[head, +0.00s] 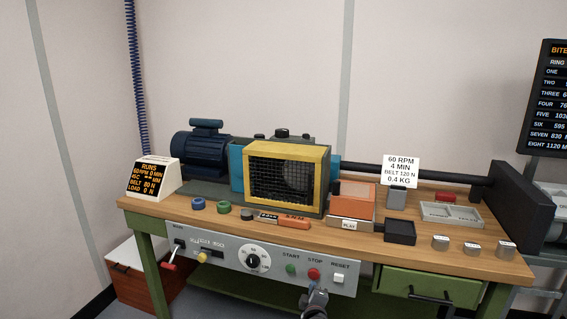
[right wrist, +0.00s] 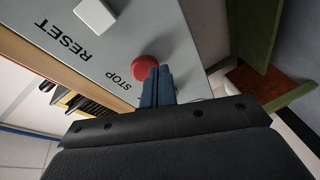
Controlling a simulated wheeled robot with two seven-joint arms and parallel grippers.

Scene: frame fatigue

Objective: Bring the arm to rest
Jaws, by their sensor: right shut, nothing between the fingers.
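My right gripper (head: 317,292) is at the front of the bench, just below the red STOP button (head: 314,274). It is shut and empty. In the right wrist view its closed dark fingers (right wrist: 156,74) reach up to the red STOP button (right wrist: 145,67) and cover part of its edge. I cannot tell whether they touch it. My left gripper is not in view.
The control panel (head: 224,255) also has a green START button (head: 291,269) and a white RESET button (head: 338,279). A green drawer (head: 426,287) with a black handle is to the right. The machine with its yellow mesh guard (head: 326,180) stands on the wooden bench.

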